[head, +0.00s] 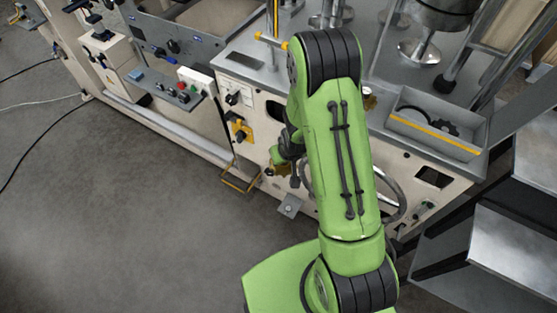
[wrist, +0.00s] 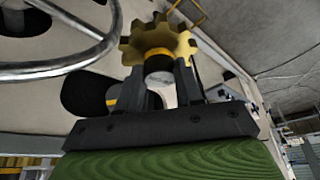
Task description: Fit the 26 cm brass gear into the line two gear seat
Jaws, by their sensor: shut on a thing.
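The brass gear (wrist: 158,38) is in my gripper (wrist: 160,72) in the wrist view. The two dark fingers close on its hub, which has a yellow band, and the toothed rim stands beyond the fingertips. In the head view my gripper is largely hidden by my green arm, low in front of the cream machine front; a small brass-coloured patch beside it (head: 279,170) looks like the gear. I cannot make out the line two gear seat with certainty in either view.
A steel handwheel (head: 397,197) is close to my arm's right; it also looms in the wrist view (wrist: 70,68). A grey tray (head: 428,139) with a dark gear (head: 440,122) is on the machine top. A yellow step (head: 238,180) juts out at the left. The floor (head: 150,220) at left is mostly clear.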

